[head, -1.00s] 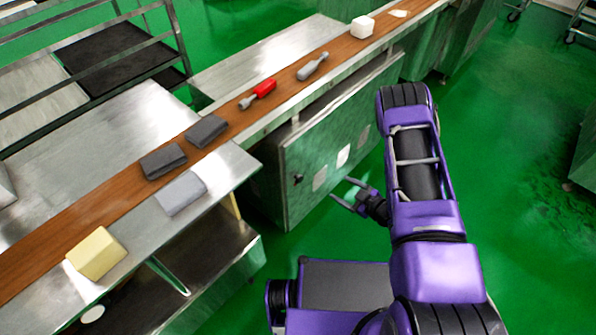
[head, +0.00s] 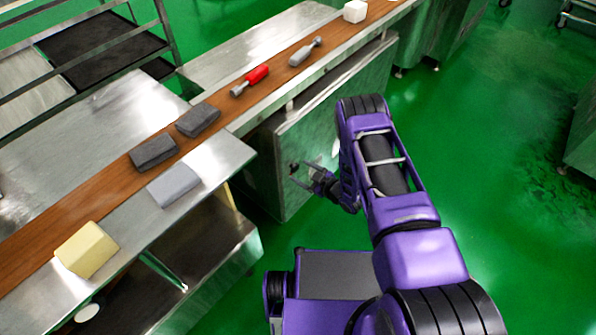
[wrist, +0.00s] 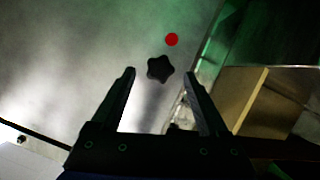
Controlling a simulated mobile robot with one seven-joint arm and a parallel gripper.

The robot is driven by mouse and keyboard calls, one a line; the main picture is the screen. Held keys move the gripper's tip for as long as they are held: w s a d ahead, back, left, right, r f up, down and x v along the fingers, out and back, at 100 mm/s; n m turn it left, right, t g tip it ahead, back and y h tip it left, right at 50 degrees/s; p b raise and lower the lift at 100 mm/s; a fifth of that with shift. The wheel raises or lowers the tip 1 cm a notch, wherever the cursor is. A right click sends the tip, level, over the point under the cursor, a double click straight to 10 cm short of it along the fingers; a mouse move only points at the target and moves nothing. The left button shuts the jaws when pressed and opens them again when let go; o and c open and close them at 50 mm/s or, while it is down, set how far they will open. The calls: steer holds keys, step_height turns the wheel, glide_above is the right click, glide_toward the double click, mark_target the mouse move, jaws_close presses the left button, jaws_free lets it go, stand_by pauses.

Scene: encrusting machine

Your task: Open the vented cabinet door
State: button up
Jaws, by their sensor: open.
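The cabinet door (head: 283,135) is a grey metal panel under the conveyor; it looks closed, and I cannot make out its vents. A dark knob (head: 293,167) sits near its left edge. In the wrist view the knob (wrist: 160,69) is black and star-shaped on the pale door face (wrist: 95,55), with a red dot (wrist: 172,39) beside it. My gripper (head: 301,175) is open and empty in front of the door. In the wrist view the knob appears between the tips of my gripper (wrist: 159,74); I cannot tell how far ahead it is. My arm hides part of the door.
A conveyor (head: 219,101) above the door carries a red-handled tool (head: 250,80), a grey tool (head: 305,51) and dark blocks (head: 198,120). A steel shelf (head: 215,157) juts out left of the door. Green floor (head: 480,130) is free to the right.

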steer(key=shift+x, duration=1.4)
jaws_close()
stand_by(0.4)
